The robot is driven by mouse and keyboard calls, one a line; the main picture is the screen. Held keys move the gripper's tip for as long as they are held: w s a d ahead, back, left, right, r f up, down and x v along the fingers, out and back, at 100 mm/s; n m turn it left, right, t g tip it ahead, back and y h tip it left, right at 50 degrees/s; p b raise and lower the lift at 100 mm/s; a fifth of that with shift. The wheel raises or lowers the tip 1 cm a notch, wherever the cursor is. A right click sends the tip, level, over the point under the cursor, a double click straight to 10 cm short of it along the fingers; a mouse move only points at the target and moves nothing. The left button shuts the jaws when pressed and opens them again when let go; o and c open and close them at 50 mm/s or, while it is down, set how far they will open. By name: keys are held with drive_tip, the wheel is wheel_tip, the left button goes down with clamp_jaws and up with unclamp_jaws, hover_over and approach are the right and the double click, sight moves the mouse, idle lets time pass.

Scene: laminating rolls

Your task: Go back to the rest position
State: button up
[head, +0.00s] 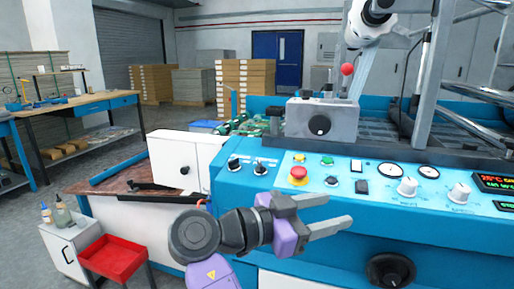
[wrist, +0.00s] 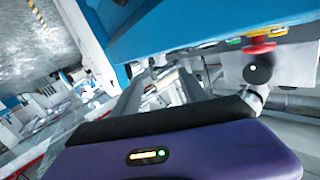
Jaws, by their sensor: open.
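My gripper (head: 326,213) is in front of the blue control panel (head: 330,178) in the head view, its two grey fingers apart and pointing right. Nothing shows between the fingers. The red emergency button (head: 298,174) is on the panel just above the gripper. In the wrist view the purple gripper body (wrist: 190,155) fills the bottom, and the red button (wrist: 262,47) is at the upper right beyond it. I cannot tell the exact gap between gripper and panel.
Knobs and gauges (head: 390,171) fill the panel's right side, with a black handwheel (head: 390,269) below. A red tray (head: 112,258) and a white cabinet (head: 66,243) stand at lower left. A workbench (head: 84,101) and open floor lie further left.

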drive_tip(key=s+d+f+n+t+y, duration=0.1)
drive_tip(key=d+f+n+t+y, duration=0.4)
drive_tip(key=f, duration=0.9)
drive_tip(key=s+f+n+y, duration=0.2)
drive_tip(key=f+n, duration=0.5)
drive_tip(key=f, duration=0.6)
drive_tip(key=s+f+n+y, duration=0.55)
drive_tip(key=s+f, duration=0.65)
drive_tip(key=s, duration=0.5)
drive_tip(key=s+d+r+m+t+y, duration=0.1)
drive_tip(key=s+r+t+y, duration=0.1)
drive_tip(key=s+r, duration=0.65)
drive_tip(key=s+d+r+m+t+y, duration=0.1)
drive_tip(key=s+r, duration=0.4)
drive_tip(key=s, duration=0.7)
wheel_tip(320, 180, up, 20)
drive_tip(key=s+p, duration=0.1)
drive_tip(key=p, duration=1.7)
